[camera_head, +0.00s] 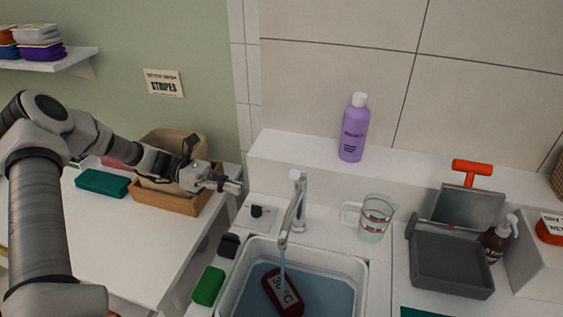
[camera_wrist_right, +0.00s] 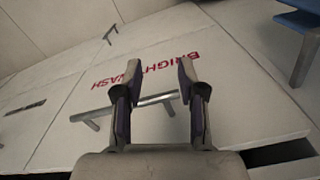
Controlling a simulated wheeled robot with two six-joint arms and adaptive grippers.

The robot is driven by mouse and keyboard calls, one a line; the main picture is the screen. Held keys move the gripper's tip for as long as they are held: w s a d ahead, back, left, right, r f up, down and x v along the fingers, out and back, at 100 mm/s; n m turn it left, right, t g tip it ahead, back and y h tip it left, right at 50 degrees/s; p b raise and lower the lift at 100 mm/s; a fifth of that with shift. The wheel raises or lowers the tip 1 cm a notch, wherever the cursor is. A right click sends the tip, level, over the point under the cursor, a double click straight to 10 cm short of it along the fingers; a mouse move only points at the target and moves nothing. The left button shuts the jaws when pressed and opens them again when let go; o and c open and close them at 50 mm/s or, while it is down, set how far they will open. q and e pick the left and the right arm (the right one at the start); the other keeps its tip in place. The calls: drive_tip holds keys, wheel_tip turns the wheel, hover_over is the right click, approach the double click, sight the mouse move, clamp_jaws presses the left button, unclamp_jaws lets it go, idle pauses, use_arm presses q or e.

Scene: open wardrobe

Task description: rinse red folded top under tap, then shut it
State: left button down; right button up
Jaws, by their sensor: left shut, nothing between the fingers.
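The silver tap (camera_head: 297,205) stands behind the sink basin (camera_head: 356,272), and a thin stream of water seems to fall from its spout. Bluish water fills the basin. A dark red piece (camera_head: 281,292) marked "30 °C" lies in it under the spout; I cannot tell whether it is a folded top. No other clearly red folded top shows. My left gripper (camera_head: 234,186) is shut and empty, left of the tap and apart from it. My right gripper (camera_wrist_right: 158,75) is open and empty in the right wrist view, before a white front lettered "BRIGHT WASH".
A purple bottle (camera_head: 354,128) stands on the ledge behind the tap. A glass jug (camera_head: 375,219) is right of the tap. A green sponge (camera_head: 208,286) lies left of the basin. A tan box (camera_head: 190,204) sits below my left forearm. A grey tray (camera_head: 451,264) is at right.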

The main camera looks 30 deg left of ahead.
use_arm(q)
drive_tip(key=w+d+m+g+y+p, duration=0.1)
drive_tip(key=m+g+y, duration=0.3)
drive_tip(key=m, duration=0.4)
wheel_tip(320, 180, up, 22)
drive_tip(key=m+y+p, duration=0.5)
drive_tip(key=m+y, duration=0.7)
hover_over(299, 174)
drive_tip(key=w+a, duration=0.4)
drive_tip(key=f+p, duration=0.1)
drive_tip(key=f, duration=0.3)
drive_tip(key=d+f+p, duration=0.1)
drive_tip(key=f, duration=0.3)
drive_tip(key=s+f+p, duration=0.1)
drive_tip(key=f+p, duration=0.1)
drive_tip(key=f, duration=0.2)
drive_tip(key=shift+d+f, duration=0.15)
drive_tip(key=shift+d, duration=0.1)
drive_tip(key=shift+s+d+f, duration=0.1)
drive_tip(key=shift+s+f, duration=0.1)
drive_tip(key=shift+f, duration=0.2)
drive_tip(key=shift+d, duration=0.1)
